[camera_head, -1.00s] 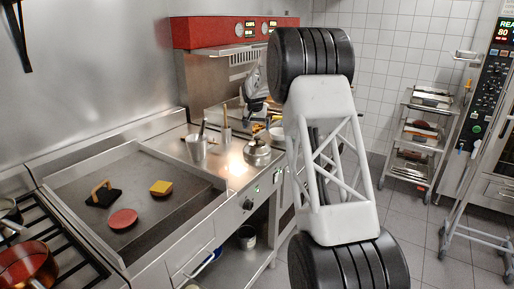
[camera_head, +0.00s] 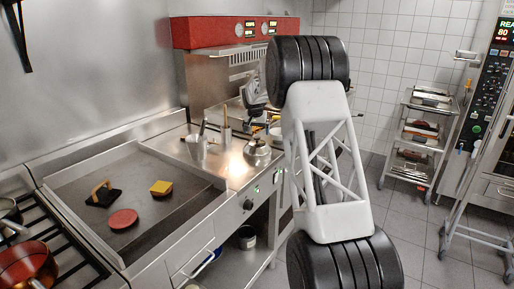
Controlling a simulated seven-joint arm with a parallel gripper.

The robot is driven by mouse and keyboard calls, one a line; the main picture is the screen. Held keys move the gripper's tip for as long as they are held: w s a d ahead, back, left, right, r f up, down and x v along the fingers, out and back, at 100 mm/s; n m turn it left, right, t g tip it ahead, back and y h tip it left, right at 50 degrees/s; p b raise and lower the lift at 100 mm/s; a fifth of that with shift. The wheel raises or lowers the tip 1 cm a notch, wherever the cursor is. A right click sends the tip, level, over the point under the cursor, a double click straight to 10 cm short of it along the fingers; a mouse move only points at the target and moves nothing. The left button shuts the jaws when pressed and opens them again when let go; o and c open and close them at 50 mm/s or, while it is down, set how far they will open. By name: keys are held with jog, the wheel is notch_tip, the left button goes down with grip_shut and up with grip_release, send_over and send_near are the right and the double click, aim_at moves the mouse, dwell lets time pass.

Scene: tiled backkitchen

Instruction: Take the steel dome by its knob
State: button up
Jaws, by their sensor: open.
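The steel dome (camera_head: 257,154) sits on the steel counter to the right of the griddle. It is small, shiny and rounded, with a small knob at its top. My gripper (camera_head: 253,113) shows small and grey just left of my large white and black arm. In the picture it is above the dome, apart from it, with its jaws open and empty. The fingertips are small and hard to make out. My arm hides the area right of the dome.
A steel container (camera_head: 197,148) with utensils stands left of the dome. The griddle (camera_head: 165,215) holds a black press with a wooden handle (camera_head: 103,194), a red round patty (camera_head: 123,219) and a yellow-topped square (camera_head: 161,187). A rack trolley (camera_head: 416,140) stands at the right.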

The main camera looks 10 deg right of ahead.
aim_at(257, 137)
jog(key=shift+f, duration=0.1)
jog(key=shift+x, duration=2.5)
jog(key=shift+f, duration=0.25)
jog(key=c, duration=1.8)
